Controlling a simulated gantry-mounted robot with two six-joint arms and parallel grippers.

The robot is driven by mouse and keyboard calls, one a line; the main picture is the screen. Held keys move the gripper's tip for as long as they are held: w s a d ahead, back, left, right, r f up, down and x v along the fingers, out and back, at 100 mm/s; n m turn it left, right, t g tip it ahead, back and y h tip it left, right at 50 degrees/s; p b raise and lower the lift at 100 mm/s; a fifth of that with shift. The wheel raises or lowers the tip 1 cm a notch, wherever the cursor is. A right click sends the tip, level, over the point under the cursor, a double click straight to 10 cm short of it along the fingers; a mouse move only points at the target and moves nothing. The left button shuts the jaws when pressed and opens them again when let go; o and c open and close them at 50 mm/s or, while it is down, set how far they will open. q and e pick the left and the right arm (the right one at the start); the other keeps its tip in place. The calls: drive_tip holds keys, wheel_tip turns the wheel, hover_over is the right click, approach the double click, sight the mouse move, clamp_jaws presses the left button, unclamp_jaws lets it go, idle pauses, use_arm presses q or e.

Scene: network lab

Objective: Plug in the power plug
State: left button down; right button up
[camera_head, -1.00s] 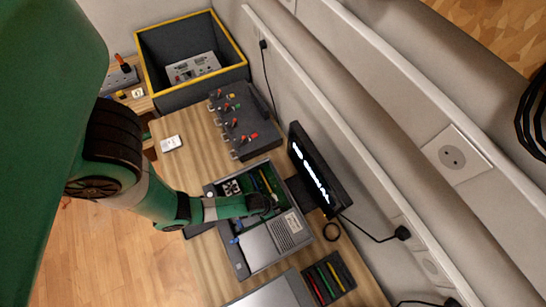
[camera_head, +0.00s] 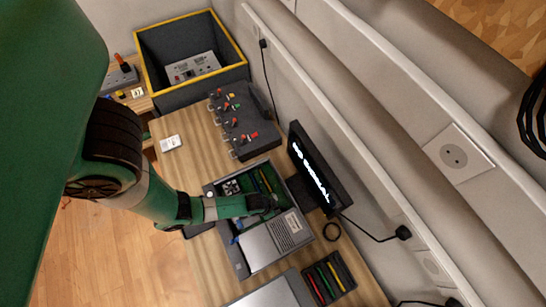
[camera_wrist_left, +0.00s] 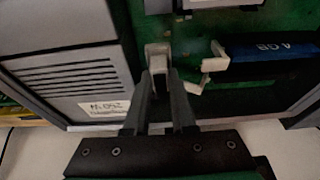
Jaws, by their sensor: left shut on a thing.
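My left gripper (camera_head: 264,203) reaches down into an open computer case (camera_head: 240,262) on the wooden table. In the left wrist view its two fingers (camera_wrist_left: 159,75) are shut on a small pale grey connector (camera_wrist_left: 157,50), which appears to be the power plug, over the green circuit board (camera_wrist_left: 235,105). The plug's far end and any socket under it are hidden, so I cannot tell whether it is seated. A white connector piece (camera_wrist_left: 215,57) lies to its right, beside a blue lettered part (camera_wrist_left: 272,52). My right gripper is not in view.
A silver vented box (camera_wrist_left: 72,75) with a label lies close left of the fingers. A monitor (camera_head: 318,168) stands behind the case. A tray of coloured sticks (camera_head: 328,278), a dark panel with levers (camera_head: 240,115) and a yellow-rimmed bin (camera_head: 190,95) are around it.

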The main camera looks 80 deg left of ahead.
use_arm(q)
drive_tip(key=shift+f+b, duration=0.4)
drive_tip(key=shift+f, duration=0.1)
idle(1.0)
drive_tip(key=c, duration=0.8)
unclamp_jaws()
drive_tip(key=c, duration=0.3)
drive_tip(key=shift+o, duration=0.8)
wheel_tip(320, 180, up, 8)
drive_tip(key=p, duration=0.8)
drive_tip(key=shift+r, duration=0.1)
drive_tip(key=shift+c, duration=0.2)
